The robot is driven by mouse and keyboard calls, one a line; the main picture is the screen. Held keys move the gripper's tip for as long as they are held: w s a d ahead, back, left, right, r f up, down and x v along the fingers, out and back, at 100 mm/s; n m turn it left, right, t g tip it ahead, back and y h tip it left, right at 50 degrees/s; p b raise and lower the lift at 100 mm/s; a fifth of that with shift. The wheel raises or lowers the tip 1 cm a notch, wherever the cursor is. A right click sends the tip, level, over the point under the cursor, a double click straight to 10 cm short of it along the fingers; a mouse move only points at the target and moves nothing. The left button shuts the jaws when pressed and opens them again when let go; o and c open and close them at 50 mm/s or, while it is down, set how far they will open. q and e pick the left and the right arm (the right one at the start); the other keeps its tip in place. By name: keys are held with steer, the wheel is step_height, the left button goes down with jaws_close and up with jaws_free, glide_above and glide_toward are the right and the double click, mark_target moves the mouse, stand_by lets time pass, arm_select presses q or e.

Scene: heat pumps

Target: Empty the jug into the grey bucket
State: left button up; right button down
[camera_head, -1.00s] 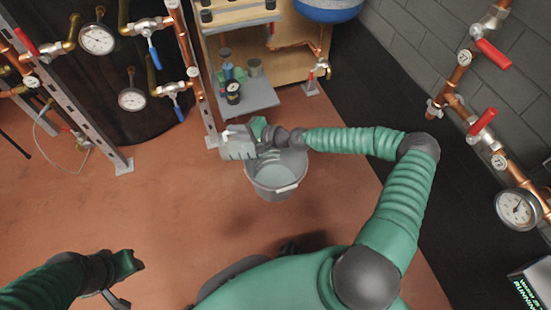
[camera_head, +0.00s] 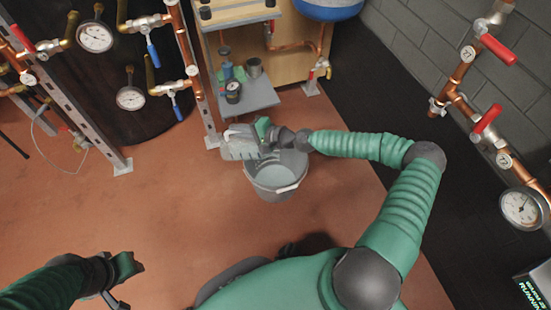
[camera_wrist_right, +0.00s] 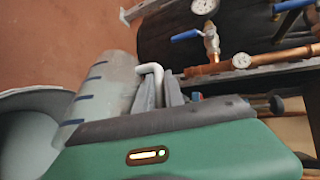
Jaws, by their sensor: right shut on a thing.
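The grey bucket (camera_head: 274,183) stands on the floor in front of me in the head view, its rim facing up. The pale translucent jug (camera_head: 240,143) is at the bucket's back left rim, tilted. My right gripper (camera_head: 261,136) is shut on the jug's handle. In the right wrist view the jug (camera_wrist_right: 108,85) shows blue marks on its side, and its white handle (camera_wrist_right: 150,76) is between the fingers (camera_wrist_right: 160,92). The bucket's rim (camera_wrist_right: 38,92) is at the left there. Whether liquid is flowing is not clear. My left gripper (camera_head: 125,278) hangs at the lower left, away from both; its opening is unclear.
A grey shelf (camera_head: 254,98) with small containers stands behind the bucket. Copper pipes with gauges and valves (camera_head: 165,60) are at the left, and more pipes (camera_head: 470,75) run along the right wall. The red-brown floor (camera_head: 170,210) left of the bucket is clear.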

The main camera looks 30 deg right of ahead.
steer(key=shift+s+d+t+b, duration=0.35)
steer(key=shift+d+b, duration=0.15)
steer(key=shift+b, duration=0.4)
steer(key=shift+s+d+r+m+t+y+b, duration=0.2)
steer(key=shift+s+d+r+t+y+b, duration=0.25)
steer(key=shift+b, duration=0.65)
steer(key=shift+s+d+r+m+t+y+b, duration=0.3)
steer(key=shift+d+b, duration=0.2)
steer(key=shift+b, duration=0.55)
stand_by(1.0)
